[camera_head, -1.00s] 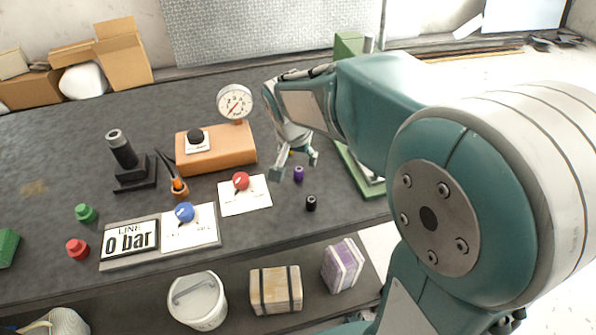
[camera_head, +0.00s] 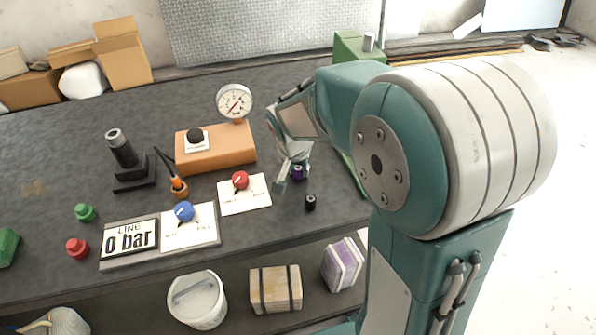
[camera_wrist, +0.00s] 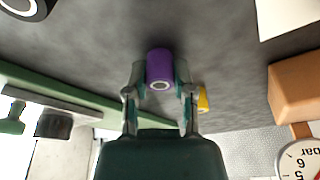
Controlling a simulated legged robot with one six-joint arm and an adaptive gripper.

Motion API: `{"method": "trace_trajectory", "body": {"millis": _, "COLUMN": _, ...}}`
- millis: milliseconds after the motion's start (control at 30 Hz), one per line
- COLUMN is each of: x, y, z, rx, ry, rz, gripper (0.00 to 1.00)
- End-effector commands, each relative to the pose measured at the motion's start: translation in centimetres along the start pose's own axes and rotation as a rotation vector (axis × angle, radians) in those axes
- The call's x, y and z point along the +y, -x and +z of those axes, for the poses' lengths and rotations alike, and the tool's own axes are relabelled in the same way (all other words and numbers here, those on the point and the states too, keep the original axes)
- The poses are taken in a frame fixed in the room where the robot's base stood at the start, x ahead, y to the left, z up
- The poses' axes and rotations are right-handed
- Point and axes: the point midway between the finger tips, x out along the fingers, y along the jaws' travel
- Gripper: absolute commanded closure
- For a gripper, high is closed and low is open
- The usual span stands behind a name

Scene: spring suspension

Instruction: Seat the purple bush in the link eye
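The purple bush (camera_wrist: 160,66) stands between the two fingers of my gripper (camera_wrist: 160,80) in the wrist view, its holed end facing the camera. The fingers flank it closely, and I cannot tell whether both pads press on it. In the head view the purple bush (camera_head: 297,173) is partly covered by my gripper (camera_head: 293,179), low over the table's right part. I cannot make out a link eye with certainty; a green fixture (camera_head: 350,47) stands at the back right, partly hidden by my arm.
A black bush (camera_head: 311,202) stands just in front of my gripper. A card with a red knob (camera_head: 240,181) lies to its left. The orange block (camera_head: 215,150) with a gauge (camera_head: 234,101) is behind left. A yellow item (camera_wrist: 203,100) shows beside the right finger in the wrist view.

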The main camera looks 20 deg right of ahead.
Motion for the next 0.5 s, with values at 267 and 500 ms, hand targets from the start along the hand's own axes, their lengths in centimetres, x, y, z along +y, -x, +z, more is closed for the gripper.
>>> {"method": "trace_trajectory", "body": {"millis": 267, "x": 0.0, "y": -0.1, "z": 0.1, "rx": -0.003, "ry": 0.000, "rz": 0.002, "gripper": 1.00}}
{"method": "trace_trajectory", "body": {"millis": 500, "x": 0.0, "y": 1.0, "z": -0.3, "rx": -0.001, "ry": 0.001, "rz": 0.001, "gripper": 1.00}}
